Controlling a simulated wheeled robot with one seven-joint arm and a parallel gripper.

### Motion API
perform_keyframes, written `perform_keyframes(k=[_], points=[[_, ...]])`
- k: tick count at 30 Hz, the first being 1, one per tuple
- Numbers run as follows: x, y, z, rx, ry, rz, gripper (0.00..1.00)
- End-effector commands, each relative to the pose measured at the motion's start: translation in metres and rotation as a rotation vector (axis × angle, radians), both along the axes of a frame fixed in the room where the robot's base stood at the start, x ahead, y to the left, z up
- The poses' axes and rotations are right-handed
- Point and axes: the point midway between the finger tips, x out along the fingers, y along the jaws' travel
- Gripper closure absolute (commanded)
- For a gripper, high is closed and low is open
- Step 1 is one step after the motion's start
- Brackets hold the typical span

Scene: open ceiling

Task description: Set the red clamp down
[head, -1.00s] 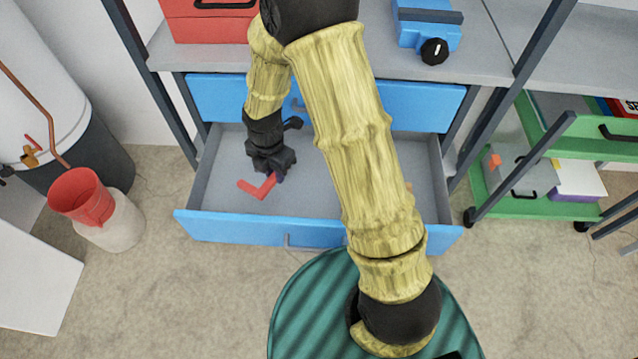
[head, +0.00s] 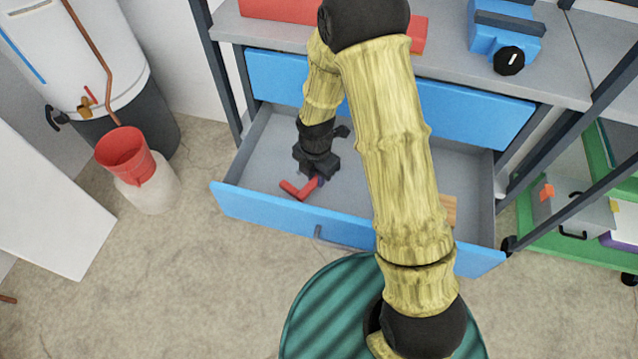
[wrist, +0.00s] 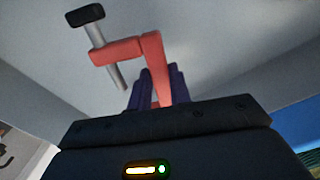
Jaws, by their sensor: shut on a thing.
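The red clamp (head: 295,190) is in my gripper (head: 318,178), low inside the open lower drawer (head: 262,206) of the blue cabinet, toward its left side. In the wrist view the clamp (wrist: 133,46) shows a red L-shaped frame and a grey screw with a black end. My gripper (wrist: 157,88) is shut on the clamp's red arm with its dark purple fingers. I cannot tell whether the clamp touches the drawer floor.
A wooden block (head: 448,210) lies at the drawer's right side, partly behind my arm. The drawer floor around the clamp looks clear. A closed blue drawer (head: 470,112) is above. A red bucket (head: 125,152) on a pale container stands left.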

Motion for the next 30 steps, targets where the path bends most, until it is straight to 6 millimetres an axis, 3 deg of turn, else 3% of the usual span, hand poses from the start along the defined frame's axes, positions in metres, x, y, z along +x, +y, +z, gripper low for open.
perform_keyframes(k=[8, 16, 28, 29, 30], points=[[0.0, 0.001, -0.002, 0.0, -0.001, 0.001, 1.0], [0.0, 0.0, -0.036, -0.001, -0.001, 0.001, 1.0], [0.0, 0.0, -0.039, 0.0, -0.003, 0.001, 1.0], [0.0, 0.0, -0.039, -0.001, -0.002, 0.001, 0.76], [0.0, 0.0, -0.039, -0.001, -0.002, 0.001, 0.69]])
